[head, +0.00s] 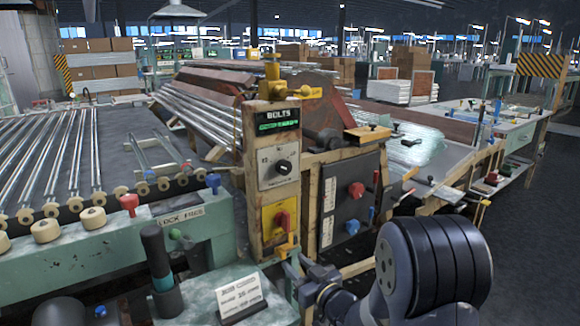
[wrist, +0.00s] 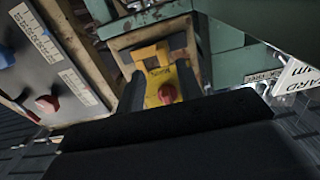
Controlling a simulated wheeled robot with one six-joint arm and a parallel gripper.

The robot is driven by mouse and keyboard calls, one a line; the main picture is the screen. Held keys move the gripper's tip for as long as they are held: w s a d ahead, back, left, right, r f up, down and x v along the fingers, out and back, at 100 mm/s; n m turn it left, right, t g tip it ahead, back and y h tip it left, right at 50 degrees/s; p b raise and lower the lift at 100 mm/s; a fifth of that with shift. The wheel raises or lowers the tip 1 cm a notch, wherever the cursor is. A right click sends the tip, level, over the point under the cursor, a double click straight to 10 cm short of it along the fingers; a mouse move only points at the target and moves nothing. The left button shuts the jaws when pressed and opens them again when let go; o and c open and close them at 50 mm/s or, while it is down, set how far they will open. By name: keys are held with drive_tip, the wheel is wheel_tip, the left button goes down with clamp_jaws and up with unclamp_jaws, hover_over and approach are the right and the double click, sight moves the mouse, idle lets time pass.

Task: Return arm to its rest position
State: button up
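My arm comes in from the bottom right of the head view, with a large black ribbed joint. My gripper (head: 292,272) is low in front of the control post, just below the yellow switch plate (head: 278,222) with its red handle. In the wrist view, the two dark fingers of my gripper (wrist: 162,88) stand apart, with the yellow plate (wrist: 154,58) and red knob (wrist: 167,93) showing between them. I see nothing held. Whether the fingers touch the plate cannot be told. A large black shape covers the lower part of the wrist view.
The wooden control post has a "BOLTS" display (head: 277,121). A dark panel (head: 353,200) with red and blue knobs stands to its right. The green roller bench (head: 120,250) and a white sign card (head: 241,297) lie to the left. Open floor (head: 535,240) shows at right.

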sight(285, 255)
drive_tip(key=x, duration=0.4)
drive_tip(key=shift+a, duration=0.15)
drive_tip(key=shift+s+a, duration=0.35)
drive_tip(key=shift+a, duration=0.25)
drive_tip(key=shift+d, duration=0.1)
